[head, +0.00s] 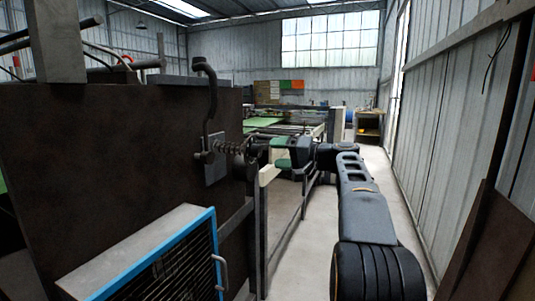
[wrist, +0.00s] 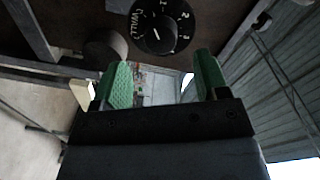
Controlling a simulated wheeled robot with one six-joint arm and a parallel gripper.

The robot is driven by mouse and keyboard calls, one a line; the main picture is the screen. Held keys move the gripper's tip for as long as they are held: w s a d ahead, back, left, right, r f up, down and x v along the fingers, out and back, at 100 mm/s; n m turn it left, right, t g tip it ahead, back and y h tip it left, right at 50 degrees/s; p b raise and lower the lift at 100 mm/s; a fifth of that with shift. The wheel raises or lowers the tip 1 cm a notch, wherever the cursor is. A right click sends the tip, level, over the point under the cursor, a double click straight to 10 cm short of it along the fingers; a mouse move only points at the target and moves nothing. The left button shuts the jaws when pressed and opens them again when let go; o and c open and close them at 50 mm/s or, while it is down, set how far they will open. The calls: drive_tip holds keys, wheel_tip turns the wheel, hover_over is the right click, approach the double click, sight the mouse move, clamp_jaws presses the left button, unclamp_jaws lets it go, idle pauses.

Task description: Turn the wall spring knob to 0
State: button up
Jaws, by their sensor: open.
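The wall spring knob (wrist: 165,30) is a round black dial with white numbers and a "(WALL)" label, at the top of the wrist view. Numbers 1, 2 and 3 can be made out on its right side; I cannot tell its setting for sure. My gripper (wrist: 163,80) is open, with its two green fingers apart and nothing between them. The knob lies beyond the fingertips and is not between them. In the head view my gripper (head: 282,153) is just right of a coil spring (head: 231,147) on the dark panel; the knob's face cannot be made out there.
A dark cylinder (wrist: 105,47) sits left of the knob. In the head view, a bent lever (head: 210,100) rises above the spring on the dark panel (head: 110,150). A blue-edged grille box (head: 165,262) stands below. The aisle floor (head: 375,165) is open to the right.

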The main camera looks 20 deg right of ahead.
drive_tip(key=v, duration=0.9)
drive_tip(key=shift+p, duration=0.3)
wheel_tip(320, 180, down, 12)
drive_tip(key=m+g+h+p, duration=0.2)
drive_tip(key=m+g+h, duration=0.1)
drive_tip(key=m+h, duration=0.2)
drive_tip(key=s+a+f+n+g+h+p, duration=0.1)
drive_tip(key=s+a+f+g+h+p, duration=0.25)
drive_tip(key=s+a+p, duration=0.3)
drive_tip(key=s+a+r+n+g+h+p, duration=0.1)
drive_tip(key=s+a+r+n+p, duration=0.2)
drive_tip(key=s+a+p, duration=0.3)
drive_tip(key=s+a+r+n+g+h+p, duration=0.2)
drive_tip(key=s+a+n+p, duration=0.4)
drive_tip(key=a, duration=0.3)
drive_tip(key=shift+a+r+p, duration=0.2)
drive_tip(key=shift+r+p, duration=0.55)
drive_tip(key=shift+p, duration=0.15)
